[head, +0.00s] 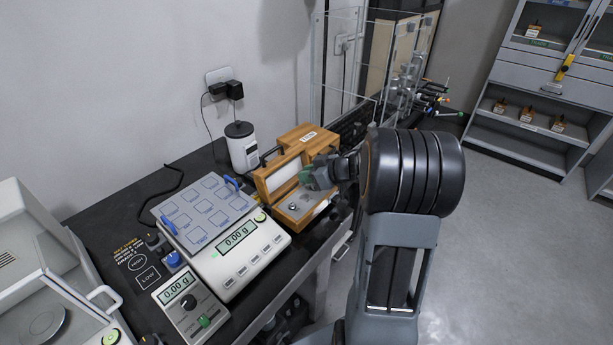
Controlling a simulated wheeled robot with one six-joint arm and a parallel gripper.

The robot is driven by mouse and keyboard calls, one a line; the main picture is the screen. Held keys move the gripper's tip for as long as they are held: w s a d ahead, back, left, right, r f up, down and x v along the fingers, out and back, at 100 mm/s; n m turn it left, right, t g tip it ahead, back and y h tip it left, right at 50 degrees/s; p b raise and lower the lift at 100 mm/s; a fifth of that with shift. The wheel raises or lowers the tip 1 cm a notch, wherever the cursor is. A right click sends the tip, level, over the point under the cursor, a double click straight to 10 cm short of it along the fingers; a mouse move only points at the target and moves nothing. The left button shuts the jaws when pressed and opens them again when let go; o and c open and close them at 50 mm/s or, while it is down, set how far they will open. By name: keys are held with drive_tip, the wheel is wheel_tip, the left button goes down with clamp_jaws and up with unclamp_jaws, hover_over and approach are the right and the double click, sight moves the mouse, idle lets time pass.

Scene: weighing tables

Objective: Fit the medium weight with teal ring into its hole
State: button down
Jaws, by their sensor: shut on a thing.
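A wooden weight box (317,213) stands open on the dark table in the middle of the view, its lid (268,180) raised with a pale inner panel. A small silvery piece (292,207) shows at the front left of its grey inner plate. My gripper (307,177) is above the right part of the plate, reaching in from the right. It is shut on a weight. Green shows at the gripper's tip, but it is too small to tell finger from ring. The held weight and the hole under it are mostly hidden by my gripper.
A balance (267,259) reading 0.00 g, with a blue-handled labelled tray (200,187) over it, stands left of the box. A smaller balance (190,309) is in front. A white canister (241,152) stands behind. Clear panels (340,65) rise behind the box.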

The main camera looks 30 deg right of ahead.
drive_tip(key=b, duration=0.6)
hover_over(309, 199)
drive_tip(key=shift+w+a+f, duration=0.1)
drive_tip(key=shift+w+f, duration=0.05)
drive_tip(key=shift+f, duration=1.05)
drive_tip(key=shift+w+f, duration=0.1)
drive_tip(key=shift+f, duration=1.05)
drive_tip(key=shift+s+p, duration=0.15)
drive_tip(key=shift+p, duration=1.15)
drive_tip(key=shift+f, duration=0.45)
drive_tip(key=shift+f+b, duration=0.45)
drive_tip(key=shift+f, duration=0.25)
drive_tip(key=c, duration=0.9)
unclamp_jaws()
drive_tip(key=shift+c, duration=0.2)
